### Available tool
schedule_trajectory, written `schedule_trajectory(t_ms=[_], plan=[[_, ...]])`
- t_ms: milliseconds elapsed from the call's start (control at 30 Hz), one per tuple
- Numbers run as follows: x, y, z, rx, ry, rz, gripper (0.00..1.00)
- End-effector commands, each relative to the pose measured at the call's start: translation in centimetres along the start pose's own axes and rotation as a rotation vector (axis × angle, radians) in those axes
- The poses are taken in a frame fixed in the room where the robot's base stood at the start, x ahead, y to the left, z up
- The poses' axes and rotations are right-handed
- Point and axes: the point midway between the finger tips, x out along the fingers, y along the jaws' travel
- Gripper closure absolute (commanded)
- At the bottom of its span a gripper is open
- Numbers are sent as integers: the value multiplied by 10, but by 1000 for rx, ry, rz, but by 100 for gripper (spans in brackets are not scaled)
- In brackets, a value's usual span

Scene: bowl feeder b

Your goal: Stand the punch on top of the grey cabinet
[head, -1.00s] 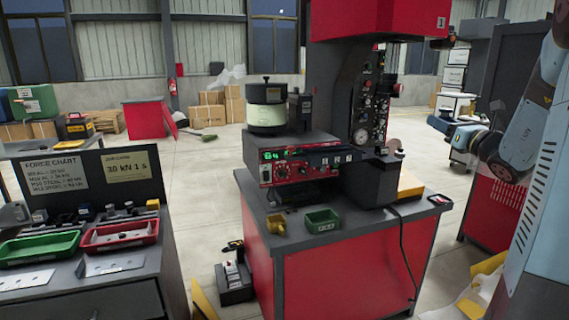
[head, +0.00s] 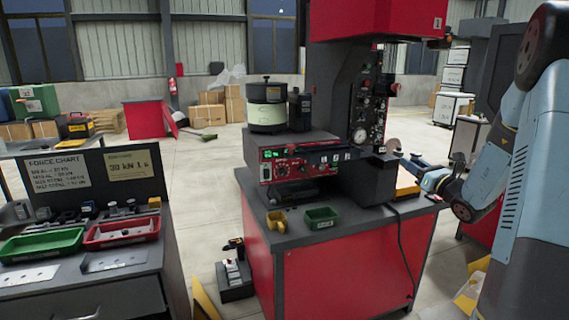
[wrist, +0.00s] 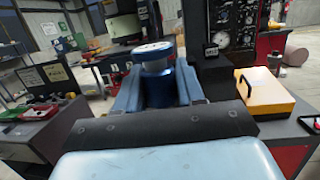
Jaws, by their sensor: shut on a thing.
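My gripper (wrist: 158,72) is shut on the punch (wrist: 156,88), a blue cylinder with a pale round top, upright between the two blue fingers in the wrist view. In the head view my gripper (head: 408,160) is at the right side of the press, above the red bench; the punch is too small to make out there. A dark grey cabinet (head: 115,300) with a drawer stands at the left, carrying trays and a force chart. The punch is well apart from it.
The red bench (head: 320,270) holds the press (head: 335,90), a control box (head: 290,160), a small green bin (head: 321,217) and a yellow cup (head: 277,221). A yellow box (wrist: 266,92) lies right of my gripper. Floor shows between bench and left cabinet.

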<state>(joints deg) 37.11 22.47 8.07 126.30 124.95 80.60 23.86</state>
Motion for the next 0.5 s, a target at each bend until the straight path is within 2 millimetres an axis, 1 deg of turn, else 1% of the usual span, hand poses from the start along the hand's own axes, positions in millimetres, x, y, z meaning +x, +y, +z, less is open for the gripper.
schedule_trajectory(t_ms=[33,267,500], plan=[[3,2,-16,8,2,7,100],[12,14,-80,15,1,38,100],[17,34,-145,20,1,64,100]])
